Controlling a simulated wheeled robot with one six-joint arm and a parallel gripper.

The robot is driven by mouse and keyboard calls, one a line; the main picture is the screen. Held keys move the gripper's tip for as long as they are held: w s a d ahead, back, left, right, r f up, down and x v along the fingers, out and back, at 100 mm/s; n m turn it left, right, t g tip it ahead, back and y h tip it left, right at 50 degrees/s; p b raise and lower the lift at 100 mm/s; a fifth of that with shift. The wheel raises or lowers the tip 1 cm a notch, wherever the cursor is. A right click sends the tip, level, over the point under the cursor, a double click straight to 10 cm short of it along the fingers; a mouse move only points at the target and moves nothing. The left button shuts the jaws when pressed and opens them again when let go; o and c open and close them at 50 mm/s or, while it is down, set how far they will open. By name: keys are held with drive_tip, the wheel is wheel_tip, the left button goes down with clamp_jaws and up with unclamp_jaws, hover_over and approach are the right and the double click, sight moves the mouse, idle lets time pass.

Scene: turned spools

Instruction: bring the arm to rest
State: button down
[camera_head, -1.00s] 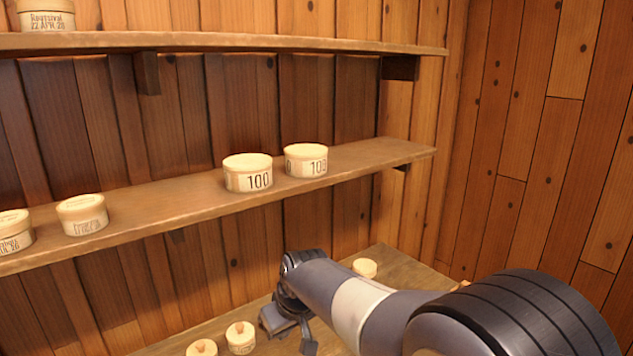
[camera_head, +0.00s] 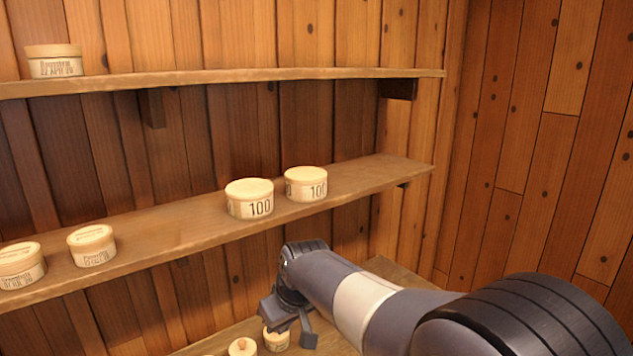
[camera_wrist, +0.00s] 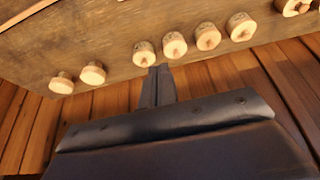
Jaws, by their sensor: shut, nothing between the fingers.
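My gripper (camera_head: 290,332) hangs at the lower middle of the head view, in front of the lowest shelf, with my arm reaching in from the lower right. In the wrist view its two fingers (camera_wrist: 158,82) lie together, shut with nothing between them. Their tips point towards a row of pale turned spools; whether they touch the nearest spool (camera_wrist: 144,54) I cannot tell. In the head view one spool (camera_head: 276,340) stands close beside the gripper and another (camera_head: 242,347) is left of it.
The middle shelf (camera_head: 170,232) holds round tubs, two marked 100 (camera_head: 249,199) (camera_head: 306,185) above my arm and two at left (camera_head: 91,246) (camera_head: 20,266). The upper shelf (camera_head: 250,76) holds one tub (camera_head: 54,61). A plank wall (camera_head: 540,150) closes the right side.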

wheel_tip(320, 180, down, 8)
drive_tip(key=b, duration=0.5)
drive_tip(key=w+a+p, duration=0.4)
drive_tip(key=w+a, duration=0.1)
drive_tip(key=w, duration=0.2)
drive_tip(key=shift+a+r, duration=0.2)
drive_tip(key=shift+a, duration=0.05)
drive_tip(key=shift+w, duration=0.15)
